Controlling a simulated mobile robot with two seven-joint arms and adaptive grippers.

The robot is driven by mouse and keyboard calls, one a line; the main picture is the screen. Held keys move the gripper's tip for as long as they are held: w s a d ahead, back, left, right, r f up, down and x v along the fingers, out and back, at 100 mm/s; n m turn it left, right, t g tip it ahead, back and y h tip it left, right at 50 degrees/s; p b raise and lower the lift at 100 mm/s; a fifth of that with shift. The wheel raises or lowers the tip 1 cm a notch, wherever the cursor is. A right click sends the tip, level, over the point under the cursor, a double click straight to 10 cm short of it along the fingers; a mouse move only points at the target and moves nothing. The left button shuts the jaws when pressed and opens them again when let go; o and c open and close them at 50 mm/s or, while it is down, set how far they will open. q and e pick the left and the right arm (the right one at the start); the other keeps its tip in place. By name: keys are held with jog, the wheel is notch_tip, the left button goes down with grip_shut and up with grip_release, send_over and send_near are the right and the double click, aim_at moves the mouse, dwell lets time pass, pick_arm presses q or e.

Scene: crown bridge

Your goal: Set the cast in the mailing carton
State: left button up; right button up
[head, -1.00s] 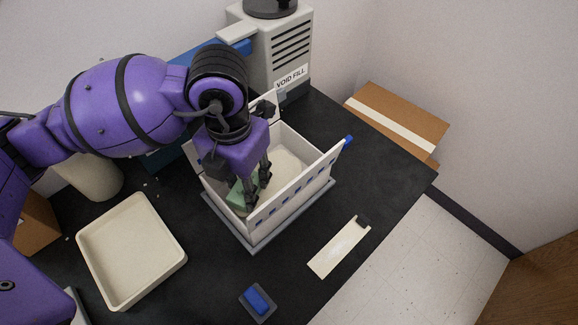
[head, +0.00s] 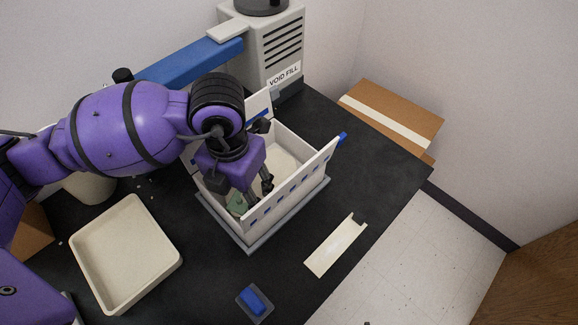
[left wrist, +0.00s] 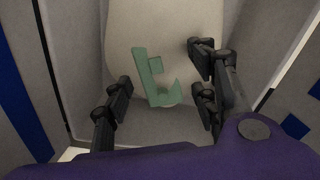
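The green cast (left wrist: 155,82) is an angular piece with a hooked end. It lies inside the mailing carton, on or against a pale cream surface in the left wrist view. It shows partly in the head view (head: 237,204), near the carton's near-left end. The carton (head: 291,192) is white with blue squares along its wall, and its flaps stand up. My left gripper (left wrist: 164,92) reaches down into the carton. Its fingers are spread on either side of the cast, with visible gaps. My right gripper is not in view.
An empty cream tray (head: 170,270) lies left of the carton. A grey void fill machine (head: 275,45) stands behind it. A pale strip (head: 335,247) and a blue block (head: 254,299) lie in front. A brown box (head: 420,112) is at right. Black table is clear between them.

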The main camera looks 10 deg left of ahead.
pick_arm(q)
notch_tip(320, 180, up, 12)
jog(key=p, duration=0.1)
jog(key=shift+r, duration=0.15)
dwell(0.4)
